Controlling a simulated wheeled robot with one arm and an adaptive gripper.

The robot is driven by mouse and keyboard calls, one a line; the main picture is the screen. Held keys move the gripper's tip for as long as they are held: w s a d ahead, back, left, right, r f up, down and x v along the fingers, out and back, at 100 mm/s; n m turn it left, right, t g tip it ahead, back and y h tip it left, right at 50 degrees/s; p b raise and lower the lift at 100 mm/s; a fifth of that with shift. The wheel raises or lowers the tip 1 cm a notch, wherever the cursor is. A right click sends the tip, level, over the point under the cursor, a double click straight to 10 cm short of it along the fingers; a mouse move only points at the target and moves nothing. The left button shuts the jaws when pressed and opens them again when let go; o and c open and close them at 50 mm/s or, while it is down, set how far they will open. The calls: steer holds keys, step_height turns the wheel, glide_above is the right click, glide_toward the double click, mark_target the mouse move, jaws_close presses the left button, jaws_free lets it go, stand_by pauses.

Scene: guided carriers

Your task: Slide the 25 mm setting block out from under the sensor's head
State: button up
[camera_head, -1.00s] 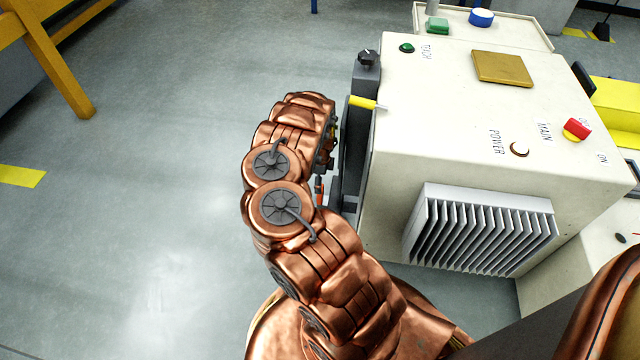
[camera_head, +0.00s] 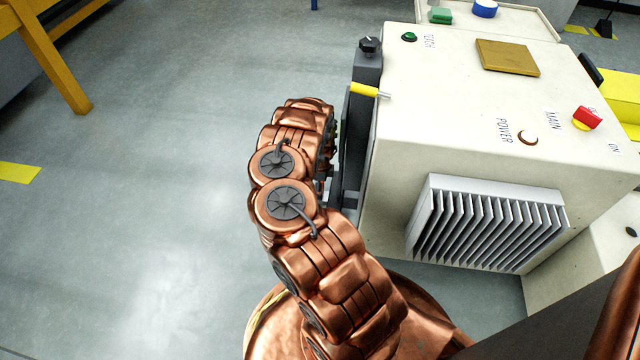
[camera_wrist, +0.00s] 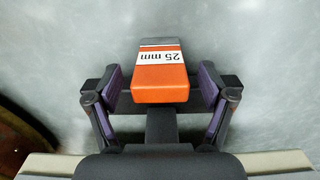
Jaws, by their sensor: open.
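The orange setting block (camera_wrist: 160,92) shows in the wrist view, with a white label reading "25 mm" upside down. My gripper (camera_wrist: 161,86) is open, one purple-padded finger on each side of the block, with a gap to either side. A dark grey piece lies at the block's far end, and a dark bar runs below its near end; I cannot tell which is the sensor's head. In the head view my copper arm hides the gripper and the block. A dark upright bracket (camera_head: 367,75) with a black knob stands on the cabinet's left side, partly behind my arm.
The cream cabinet (camera_head: 450,120) fills the right, with a finned heat sink (camera_head: 485,225), a red-and-yellow switch (camera_head: 586,118) and a yellow rod (camera_head: 364,90) at its left edge. A tray (camera_head: 520,20) stands behind.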

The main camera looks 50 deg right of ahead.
steer(key=shift+f, duration=0.65)
jaws_close()
